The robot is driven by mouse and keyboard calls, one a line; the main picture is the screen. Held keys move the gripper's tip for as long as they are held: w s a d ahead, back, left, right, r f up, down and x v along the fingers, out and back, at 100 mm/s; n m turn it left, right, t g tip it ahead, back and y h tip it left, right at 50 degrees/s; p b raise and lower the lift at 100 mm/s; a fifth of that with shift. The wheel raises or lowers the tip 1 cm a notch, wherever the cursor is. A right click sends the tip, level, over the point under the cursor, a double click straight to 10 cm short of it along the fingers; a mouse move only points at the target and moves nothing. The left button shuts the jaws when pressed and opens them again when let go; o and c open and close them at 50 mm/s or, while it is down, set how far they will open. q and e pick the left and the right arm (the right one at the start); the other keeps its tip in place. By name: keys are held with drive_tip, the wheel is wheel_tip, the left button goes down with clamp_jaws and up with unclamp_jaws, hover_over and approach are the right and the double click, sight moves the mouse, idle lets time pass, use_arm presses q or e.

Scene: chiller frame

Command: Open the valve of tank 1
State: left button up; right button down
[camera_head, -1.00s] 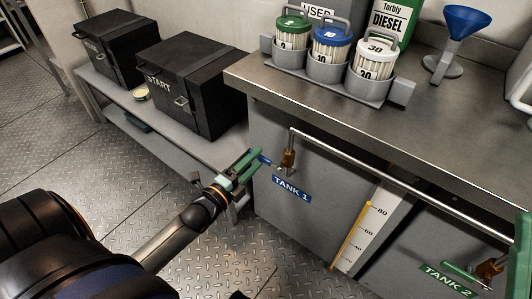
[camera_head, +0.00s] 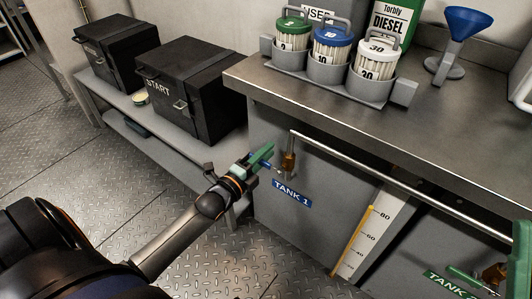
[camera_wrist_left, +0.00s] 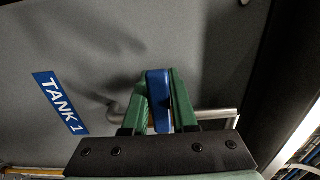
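The tank 1 valve has a brass body (camera_head: 288,162) on a thin pipe, above the blue "TANK 1" label (camera_head: 291,193) on the grey cabinet front. Its blue handle (camera_wrist_left: 157,98) lies between the green fingers of my left gripper (camera_wrist_left: 160,95) in the left wrist view. The fingers sit close against both sides of the handle and look shut on it. In the head view my left gripper (camera_head: 262,160) is just left of the valve body, partly covering the handle.
The metal counter (camera_head: 300,100) overhangs the cabinet, with a pipe (camera_head: 350,157) running below its edge. A level gauge (camera_head: 362,240) stands right of the label. The tank 2 valve's green handle (camera_head: 462,277) is at lower right. A low shelf (camera_head: 165,140) holds black boxes (camera_head: 190,90).

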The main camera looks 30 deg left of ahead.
use_arm(q)
clamp_jaws()
idle(0.9)
